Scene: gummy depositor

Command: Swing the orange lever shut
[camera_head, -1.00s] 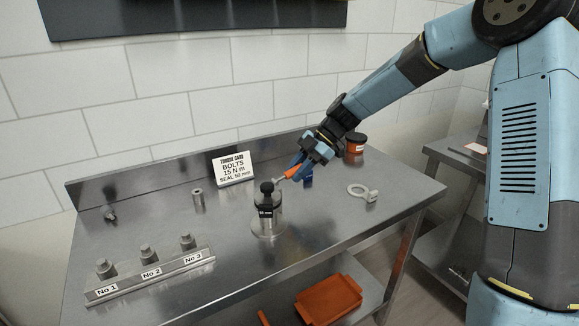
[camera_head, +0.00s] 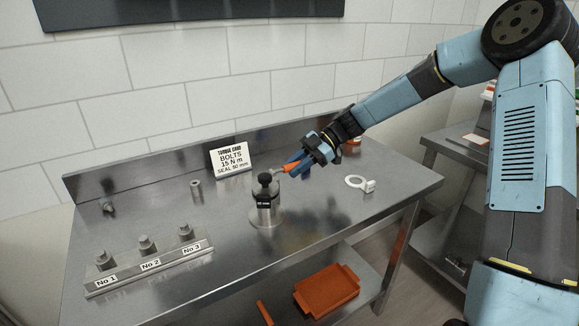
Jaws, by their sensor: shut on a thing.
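The orange lever (camera_head: 288,168) sticks out to the right from the top of a steel cylinder fixture (camera_head: 264,206) with a black knob, standing on the steel table. My gripper (camera_head: 293,165) is shut on the outer end of the lever. Its blue fingers hide part of the lever, and the arm reaches in from the upper right. How far the lever stands from its shut position cannot be told from this view.
The steel table (camera_head: 330,215) holds a sign card (camera_head: 229,159), a rack with several numbered bolts (camera_head: 150,268), a small steel cylinder (camera_head: 196,190) and a ring-shaped part (camera_head: 357,183). An orange container stands behind my gripper. An orange tray (camera_head: 327,290) lies on the lower shelf.

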